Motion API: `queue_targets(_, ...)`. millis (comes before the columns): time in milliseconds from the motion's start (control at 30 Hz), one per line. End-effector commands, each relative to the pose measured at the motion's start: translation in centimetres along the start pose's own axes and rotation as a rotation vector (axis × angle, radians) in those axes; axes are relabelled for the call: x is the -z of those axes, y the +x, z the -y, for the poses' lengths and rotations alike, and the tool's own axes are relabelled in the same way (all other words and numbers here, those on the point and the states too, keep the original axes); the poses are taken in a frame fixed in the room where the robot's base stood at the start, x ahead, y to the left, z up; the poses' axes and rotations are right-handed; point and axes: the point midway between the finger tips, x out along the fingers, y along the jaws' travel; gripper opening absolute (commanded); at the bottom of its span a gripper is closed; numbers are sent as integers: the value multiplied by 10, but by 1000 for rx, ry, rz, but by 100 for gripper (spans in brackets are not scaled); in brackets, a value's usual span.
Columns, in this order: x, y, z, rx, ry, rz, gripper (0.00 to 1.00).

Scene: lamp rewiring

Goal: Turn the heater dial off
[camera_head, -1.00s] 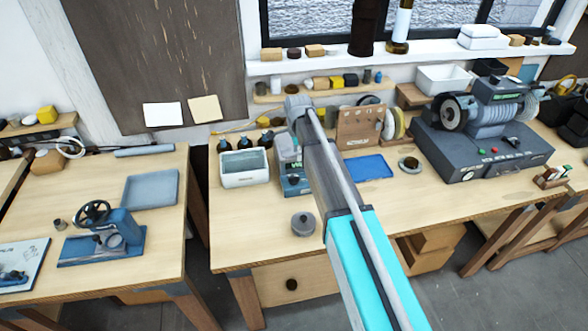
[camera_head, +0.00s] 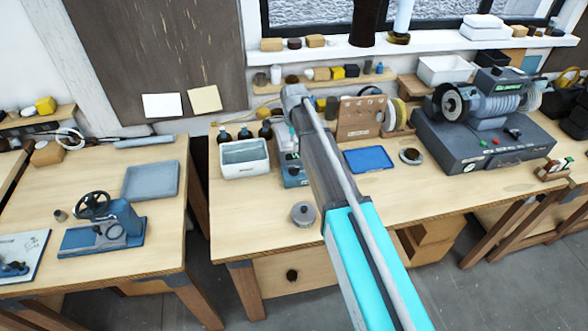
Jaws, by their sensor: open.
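A small blue box-shaped device (camera_head: 293,174) stands on the middle bench, just right of the white bin. It may be the heater, but my arm covers most of it and I cannot make out a dial. My arm crosses the middle of the picture from the lower right, with a grey joint (camera_head: 295,93) at its far visible end. My gripper's fingers do not show; they are out of sight beyond or behind the arm.
The white bin (camera_head: 245,160) and dark bottles stand left of the device. A lidded round pot (camera_head: 303,214) and a blue tray (camera_head: 369,159) are nearby. A bench grinder (camera_head: 485,125) stands right, a blue hand-wheel press (camera_head: 104,224) left. The front of the middle bench is largely clear.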

Motion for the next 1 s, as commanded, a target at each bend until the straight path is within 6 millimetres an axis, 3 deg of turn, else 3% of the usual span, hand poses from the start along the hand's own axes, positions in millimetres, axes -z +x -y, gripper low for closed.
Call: queue_targets(1000,1,81,0,0,1,0,56)
